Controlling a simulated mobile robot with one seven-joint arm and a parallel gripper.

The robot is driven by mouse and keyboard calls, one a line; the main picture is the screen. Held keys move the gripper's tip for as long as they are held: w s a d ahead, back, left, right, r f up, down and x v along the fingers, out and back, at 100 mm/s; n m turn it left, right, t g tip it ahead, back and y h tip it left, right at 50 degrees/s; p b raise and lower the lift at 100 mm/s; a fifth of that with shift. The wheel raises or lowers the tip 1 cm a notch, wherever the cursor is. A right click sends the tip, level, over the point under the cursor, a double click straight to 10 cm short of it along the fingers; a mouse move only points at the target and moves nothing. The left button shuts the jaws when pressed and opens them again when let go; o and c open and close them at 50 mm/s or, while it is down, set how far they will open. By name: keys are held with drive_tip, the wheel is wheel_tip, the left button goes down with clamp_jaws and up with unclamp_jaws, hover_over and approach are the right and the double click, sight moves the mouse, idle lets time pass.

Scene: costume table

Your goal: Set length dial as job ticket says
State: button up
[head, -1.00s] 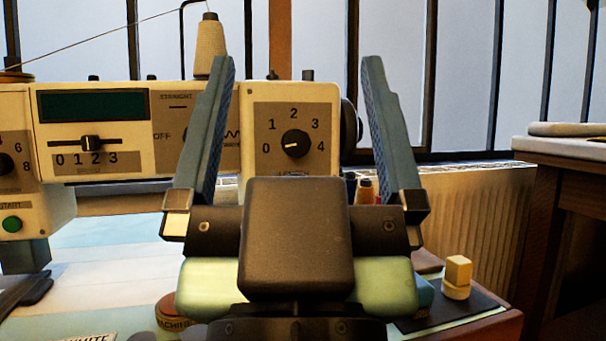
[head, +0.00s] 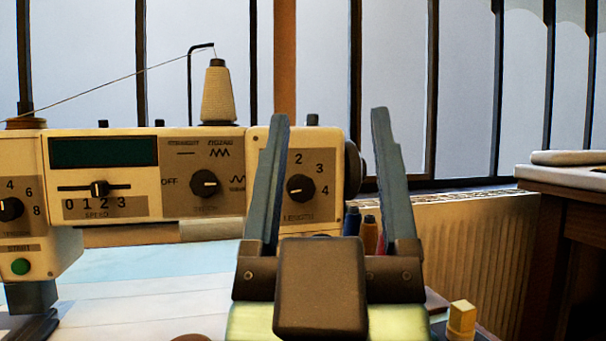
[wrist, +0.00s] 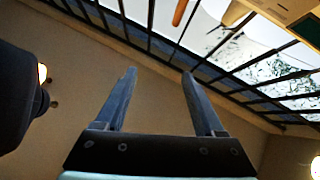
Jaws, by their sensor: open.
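The length dial (head: 300,188) is a black knob on a grey panel marked LENGTH, on the right end of the cream sewing machine (head: 130,206). In the head view the 2, 3 and 4 show; my left finger hides the low numbers. The white pointer mark sits on the knob's left side, toward the hidden low numbers. My gripper (head: 330,115) is open and empty, its fingers pointing up in front of the machine's right end. In the wrist view the open fingers (wrist: 159,74) have nothing between them. I cannot see a job ticket.
A stitch selector dial (head: 205,184), a speed slider (head: 99,188) and a tension dial (head: 10,209) are on the machine. A thread cone (head: 218,95) stands on top. Small spools (head: 370,235) and a yellow block (head: 461,318) are at the right. A wooden table (head: 570,190) stands beyond.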

drive_tip(key=w+d+r+n+g+h+p, duration=0.1)
drive_tip(key=w+d+r+n+h+p, duration=0.1)
drive_tip(key=w+d+r+h+p, duration=0.45)
drive_tip(key=n+g+y+p, duration=0.9)
drive_tip(key=n+y+p, duration=0.5)
drive_tip(key=n+p, duration=2.3)
approach(301, 193)
drive_tip(key=w+m+p, duration=0.1)
drive_tip(key=w, duration=0.1)
drive_tip(key=w+a+m+p, duration=0.1)
drive_tip(key=w+m+p, duration=0.1)
drive_tip(key=w, duration=0.1)
drive_tip(key=w+a+m+p, duration=0.1)
drive_tip(key=w, duration=0.1)
drive_tip(key=shift+w+a+f+m+h, duration=0.1)
drive_tip(key=shift+w+a+m+h, duration=0.1)
drive_tip(key=shift+w+m+h, duration=0.15)
